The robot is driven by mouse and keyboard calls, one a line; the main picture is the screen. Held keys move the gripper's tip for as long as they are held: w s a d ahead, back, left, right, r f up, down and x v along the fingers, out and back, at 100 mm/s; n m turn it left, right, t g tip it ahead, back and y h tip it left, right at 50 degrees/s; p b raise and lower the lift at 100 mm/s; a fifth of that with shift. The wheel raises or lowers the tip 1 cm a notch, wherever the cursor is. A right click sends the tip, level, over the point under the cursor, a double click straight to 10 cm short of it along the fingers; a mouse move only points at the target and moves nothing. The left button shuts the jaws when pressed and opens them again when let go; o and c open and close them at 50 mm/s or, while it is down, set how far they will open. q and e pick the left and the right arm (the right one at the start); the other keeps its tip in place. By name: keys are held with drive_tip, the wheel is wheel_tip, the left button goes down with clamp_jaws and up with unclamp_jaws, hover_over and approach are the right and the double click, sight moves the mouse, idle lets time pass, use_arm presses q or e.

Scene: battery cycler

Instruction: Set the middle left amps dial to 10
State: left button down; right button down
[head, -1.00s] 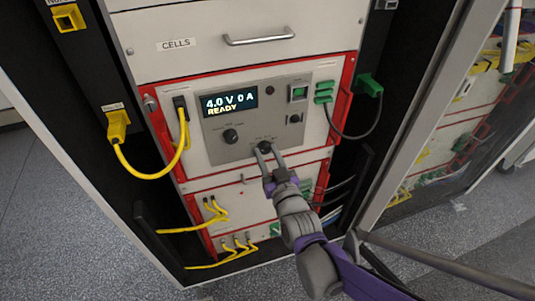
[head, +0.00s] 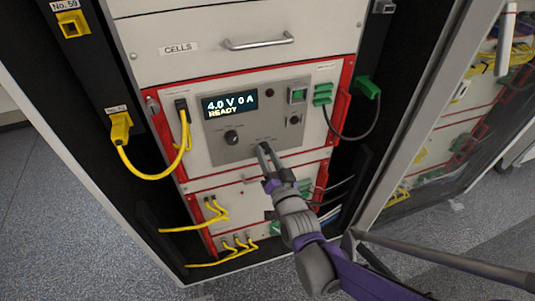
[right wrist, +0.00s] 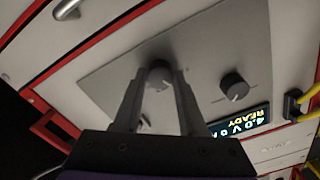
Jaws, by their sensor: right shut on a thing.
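A grey control panel (head: 276,117) on the rack has a display (head: 230,104) reading 4.0 V 0 A READY. Below the display is a dark round dial (head: 232,137); it also shows in the right wrist view (right wrist: 235,87). A second dial (right wrist: 159,75) sits to its right in the head view, where my gripper largely hides it. My right gripper (head: 264,149) is shut on this second dial, with a finger on each side of the knob in the right wrist view. The dial labels are too small to read. My left gripper is not in view.
A green square switch (head: 297,95) and a small round control (head: 294,120) are at the panel's right. Yellow cables (head: 154,176) hang at the left, and a dark cable runs from a green connector (head: 369,88) at the right. A drawer handle (head: 258,41) is above.

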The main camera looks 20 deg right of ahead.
drive_tip(key=shift+m, duration=0.6)
drive_tip(key=shift+c, duration=2.3)
unclamp_jaws()
drive_tip(key=s+p, duration=0.2)
drive_tip(key=s, duration=0.9)
drive_tip(key=shift+d, duration=0.15)
